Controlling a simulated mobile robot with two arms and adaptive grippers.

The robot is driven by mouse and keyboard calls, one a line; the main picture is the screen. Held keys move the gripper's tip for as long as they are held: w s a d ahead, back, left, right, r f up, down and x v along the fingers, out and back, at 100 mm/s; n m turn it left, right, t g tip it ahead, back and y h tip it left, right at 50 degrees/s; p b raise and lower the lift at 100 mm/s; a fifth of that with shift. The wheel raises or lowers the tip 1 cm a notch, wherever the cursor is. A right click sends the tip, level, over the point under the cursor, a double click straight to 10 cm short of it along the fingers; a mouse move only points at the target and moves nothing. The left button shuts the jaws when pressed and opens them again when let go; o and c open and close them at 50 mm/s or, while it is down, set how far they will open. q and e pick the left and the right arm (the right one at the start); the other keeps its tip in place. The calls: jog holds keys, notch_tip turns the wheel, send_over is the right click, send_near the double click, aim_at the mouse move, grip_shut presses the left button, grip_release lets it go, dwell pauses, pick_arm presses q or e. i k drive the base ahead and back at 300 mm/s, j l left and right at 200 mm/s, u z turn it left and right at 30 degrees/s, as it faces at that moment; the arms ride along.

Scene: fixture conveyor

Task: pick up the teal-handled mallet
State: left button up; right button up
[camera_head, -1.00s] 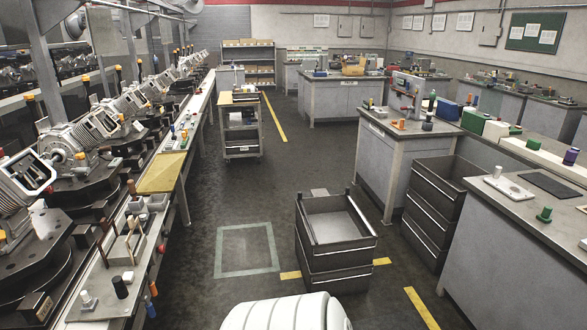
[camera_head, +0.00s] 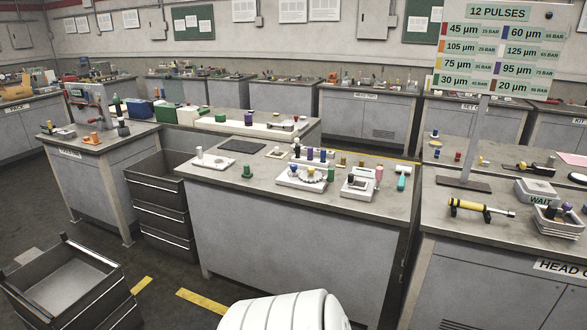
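A small teal object (camera_head: 402,178) stands at the right end of the middle bench (camera_head: 300,222). It is too small for me to tell if it is the mallet's handle. A yellow-handled tool (camera_head: 480,208) with dark bands lies on the bench at the right; its handle is not teal. No other clear teal handle shows. Neither of my grippers is in view.
A sign with 12 PULSES (camera_head: 500,50) stands on the right bench (camera_head: 560,243). White trays (camera_head: 303,179) with coloured pegs sit on the middle bench. Dark stacked crates (camera_head: 160,190) stand left of it. A grey open bin (camera_head: 62,285) stands on the floor, lower left.

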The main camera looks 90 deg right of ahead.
aim_at(402, 170)
jog(key=z, duration=3.55)
jog(key=i+l, duration=0.1)
jog(key=i, duration=0.15)
jog(key=z, duration=0.05)
